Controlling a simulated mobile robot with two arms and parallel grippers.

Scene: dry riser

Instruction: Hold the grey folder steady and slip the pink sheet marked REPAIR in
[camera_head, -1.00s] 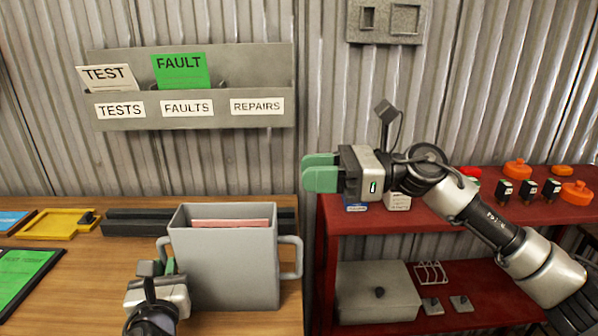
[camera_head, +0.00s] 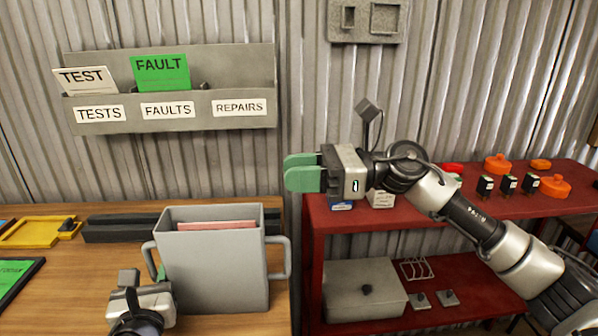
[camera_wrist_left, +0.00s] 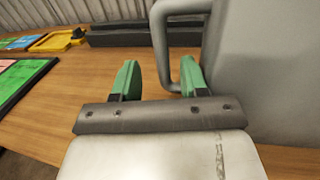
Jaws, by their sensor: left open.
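The grey folder (camera_head: 215,272) is a box-like open-topped holder with a loop handle on each side, upright on the wooden bench. A pink sheet (camera_head: 217,226) shows just inside its open top; any marking on it cannot be read. My left gripper (camera_head: 155,277) is at the folder's left side. In the left wrist view my left gripper (camera_wrist_left: 160,82) is open, with the folder's left handle (camera_wrist_left: 160,45) reaching between its green fingers, nearer the right one. My right gripper (camera_head: 303,173) is raised to the folder's upper right, pointing left, with no sheet in it; its finger gap is unclear.
A grey wall rack (camera_head: 170,118) labelled TESTS, FAULTS and REPAIRS holds a TEST card (camera_head: 84,79) and a green FAULT card (camera_head: 161,71); no card shows above REPAIRS. A red shelf (camera_head: 420,215) with small parts stands right. A yellow tray (camera_head: 30,232) lies left.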

